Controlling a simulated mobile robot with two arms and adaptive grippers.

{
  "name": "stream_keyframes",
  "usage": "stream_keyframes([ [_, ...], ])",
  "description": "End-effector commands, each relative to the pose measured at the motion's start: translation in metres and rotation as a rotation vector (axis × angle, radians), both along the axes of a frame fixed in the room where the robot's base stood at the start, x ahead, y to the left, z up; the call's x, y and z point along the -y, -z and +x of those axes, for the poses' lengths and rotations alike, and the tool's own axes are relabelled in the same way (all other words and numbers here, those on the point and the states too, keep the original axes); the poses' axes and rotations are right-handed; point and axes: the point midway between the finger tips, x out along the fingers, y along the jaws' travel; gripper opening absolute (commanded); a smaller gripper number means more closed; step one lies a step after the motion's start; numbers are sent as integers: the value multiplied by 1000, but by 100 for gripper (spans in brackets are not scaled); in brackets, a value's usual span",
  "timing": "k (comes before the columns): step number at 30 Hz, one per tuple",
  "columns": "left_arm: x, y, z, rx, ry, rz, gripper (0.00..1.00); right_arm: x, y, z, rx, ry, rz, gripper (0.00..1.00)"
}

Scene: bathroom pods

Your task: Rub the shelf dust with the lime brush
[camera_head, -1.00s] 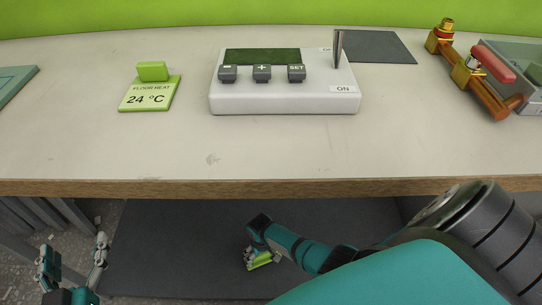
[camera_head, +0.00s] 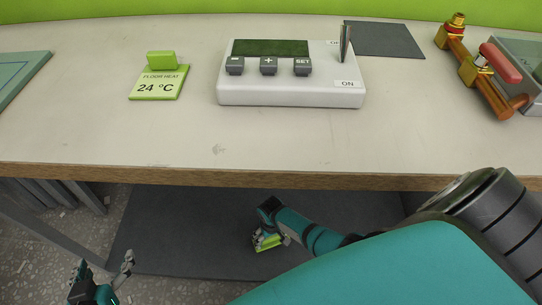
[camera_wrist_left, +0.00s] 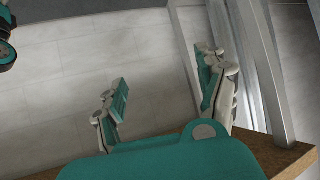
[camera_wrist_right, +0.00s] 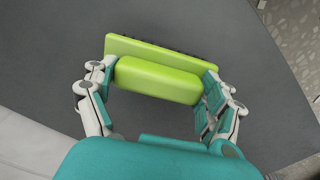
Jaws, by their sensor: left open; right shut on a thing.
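The lime brush (camera_wrist_right: 158,80), a green block on a flat green plate with dark bristles showing at its far edge, is between the fingers of my right gripper (camera_wrist_right: 157,76), which is shut on it. In the head view the brush (camera_head: 268,243) is below the bench's front edge, over a dark grey surface (camera_head: 190,235); I cannot tell whether it touches. I cannot make out dust on that surface. A faint grey smudge (camera_head: 217,149) marks the bench top. My left gripper (camera_head: 104,264) is open and empty at the lower left; its spread fingers also show in the left wrist view (camera_wrist_left: 165,80).
The bench top (camera_head: 330,140) overhangs my right gripper. It carries a lime FLOOR HEAT sign (camera_head: 158,86), a white control box (camera_head: 290,92), a dark mat (camera_head: 383,39) and a brass pipe with a red-handled valve (camera_head: 480,70). Metal legs (camera_head: 50,235) stand near my left gripper.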

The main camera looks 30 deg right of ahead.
Motion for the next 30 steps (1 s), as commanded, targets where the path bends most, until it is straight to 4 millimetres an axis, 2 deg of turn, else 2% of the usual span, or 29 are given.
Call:
stream_keyframes([
  [21,-19,37,-52,-324,-24,72,74,3,-14,0,1,1,0,50],
  [30,-28,42,-76,-450,-34,99,74,4,-24,-1,2,1,0,50],
])
